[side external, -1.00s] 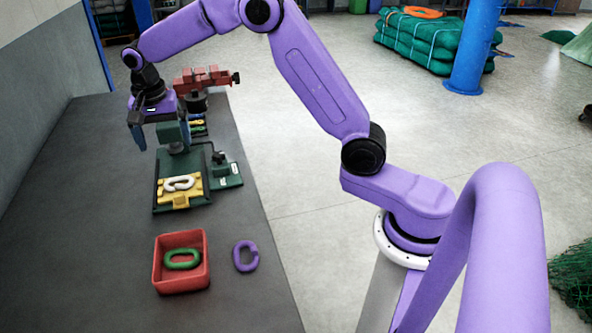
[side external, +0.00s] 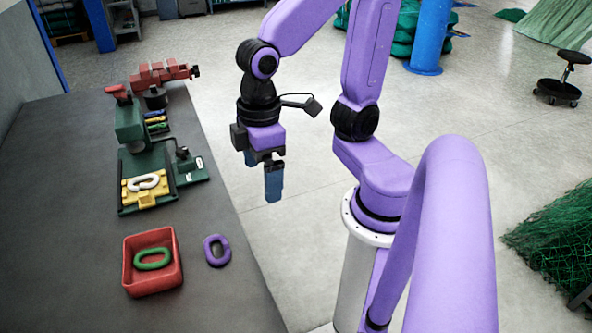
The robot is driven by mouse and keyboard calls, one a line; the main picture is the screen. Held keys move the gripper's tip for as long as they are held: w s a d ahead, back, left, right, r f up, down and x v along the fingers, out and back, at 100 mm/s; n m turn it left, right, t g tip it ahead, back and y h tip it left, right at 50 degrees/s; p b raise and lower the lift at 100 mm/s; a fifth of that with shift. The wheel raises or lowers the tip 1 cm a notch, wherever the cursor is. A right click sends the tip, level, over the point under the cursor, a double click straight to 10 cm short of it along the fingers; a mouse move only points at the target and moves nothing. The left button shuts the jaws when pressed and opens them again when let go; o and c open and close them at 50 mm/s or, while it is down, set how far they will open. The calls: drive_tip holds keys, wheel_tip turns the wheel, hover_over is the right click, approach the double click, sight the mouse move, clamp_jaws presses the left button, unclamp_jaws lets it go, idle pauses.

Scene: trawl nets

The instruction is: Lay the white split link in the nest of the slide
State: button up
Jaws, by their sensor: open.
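The white split link (side external: 144,182) lies on the yellow slide (side external: 149,196) of the green press-like fixture, and appears to sit in its nest. From this view I cannot tell how fully it is seated. My gripper (side external: 263,186) is open and empty, held in the air to the right of the fixture, beyond the bench's right edge. It is well apart from the link.
A red bin (side external: 129,276) holding a green link (side external: 152,259) stands at the bench front. A purple link (side external: 217,250) lies right of it. A red vise (side external: 162,74) and small coloured tools (side external: 156,122) are behind the fixture. The bench front-left is clear.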

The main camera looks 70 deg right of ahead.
drive_tip(key=s+d+f+n, duration=0.1)
drive_tip(key=s+d+n, duration=0.2)
drive_tip(key=s, duration=0.2)
drive_tip(key=shift+s+f, duration=0.15)
drive_tip(key=shift+s, duration=0.05)
idle(1.0)
